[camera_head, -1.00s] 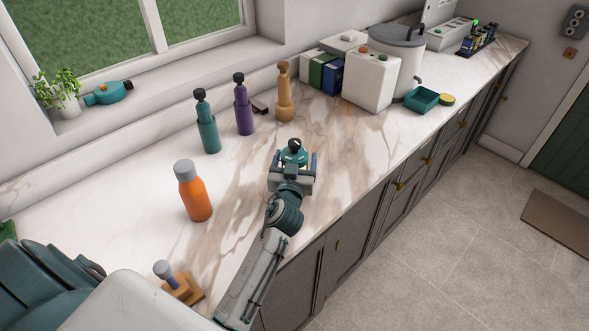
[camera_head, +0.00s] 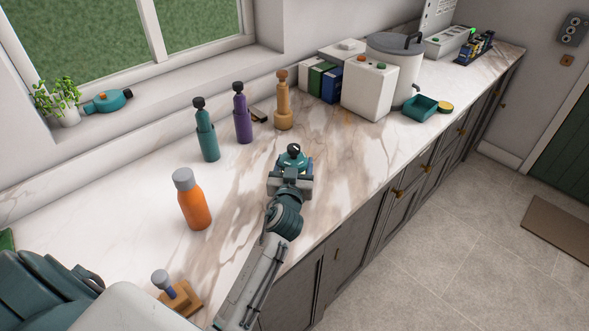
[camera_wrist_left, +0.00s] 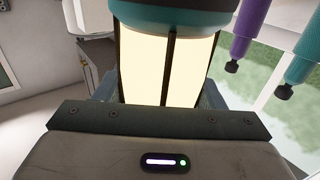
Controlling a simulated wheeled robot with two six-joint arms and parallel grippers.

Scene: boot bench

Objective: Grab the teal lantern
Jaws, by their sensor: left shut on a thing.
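The teal lantern (camera_head: 293,158) stands on the marble counter, with a teal top and a dark knob or handle on it. My left gripper (camera_head: 291,175) is at its near side, shut on it, and hides most of its body. In the left wrist view the lantern (camera_wrist_left: 168,65) fills the middle, with pale glowing panels, dark bars and a teal rim. The fingers of the left gripper (camera_wrist_left: 160,97) flank it on both sides. My right gripper is not in view.
An orange bottle (camera_head: 194,205) stands left of the lantern. Teal (camera_head: 207,138), purple (camera_head: 242,118) and tan (camera_head: 283,105) bottles stand behind it. The counter right of the lantern is clear.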

